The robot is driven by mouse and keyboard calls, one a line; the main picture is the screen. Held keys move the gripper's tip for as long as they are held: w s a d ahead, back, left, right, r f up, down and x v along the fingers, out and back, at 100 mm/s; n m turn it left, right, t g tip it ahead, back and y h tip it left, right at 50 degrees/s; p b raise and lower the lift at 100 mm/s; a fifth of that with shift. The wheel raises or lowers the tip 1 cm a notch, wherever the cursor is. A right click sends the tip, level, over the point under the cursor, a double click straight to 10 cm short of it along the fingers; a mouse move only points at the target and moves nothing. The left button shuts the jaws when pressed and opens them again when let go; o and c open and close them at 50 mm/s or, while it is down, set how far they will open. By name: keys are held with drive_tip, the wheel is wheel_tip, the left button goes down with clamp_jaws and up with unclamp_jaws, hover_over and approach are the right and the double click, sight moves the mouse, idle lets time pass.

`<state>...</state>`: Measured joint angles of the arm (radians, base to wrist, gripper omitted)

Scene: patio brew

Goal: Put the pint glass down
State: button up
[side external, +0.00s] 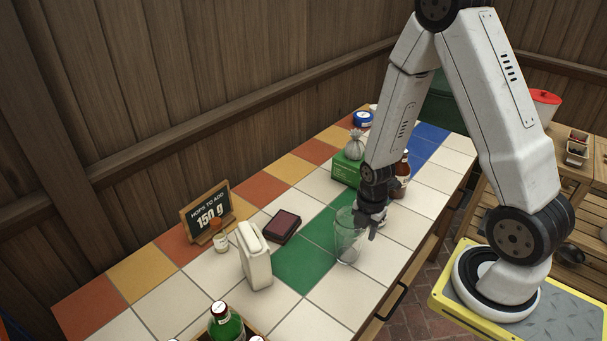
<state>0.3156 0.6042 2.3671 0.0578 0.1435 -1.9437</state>
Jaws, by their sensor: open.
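The clear pint glass (347,240) stands upright on the tiled counter, at the right edge of the green tiles. My gripper (368,228) is at the glass's upper right side, pointing down. Its jaws are open. The glass overlaps part of the fingers in the picture, so I cannot tell whether a finger touches it.
A green box (346,171) and a brown bottle (402,174) stand behind my gripper. Green-tile space lies left of the glass.

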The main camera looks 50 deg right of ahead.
wheel_tip(320, 180, up, 10)
drive_tip(key=shift+s+r, duration=0.15)
drive_tip(key=shift+s, duration=0.05)
idle(0.7)
idle(0.6)
drive_tip(key=a+r+m+t, duration=0.2)
drive_tip(key=a+m, duration=0.7)
drive_tip(key=m, duration=0.9)
drive_tip(key=shift+w+r, duration=0.25)
drive_tip(key=shift+r, duration=0.55)
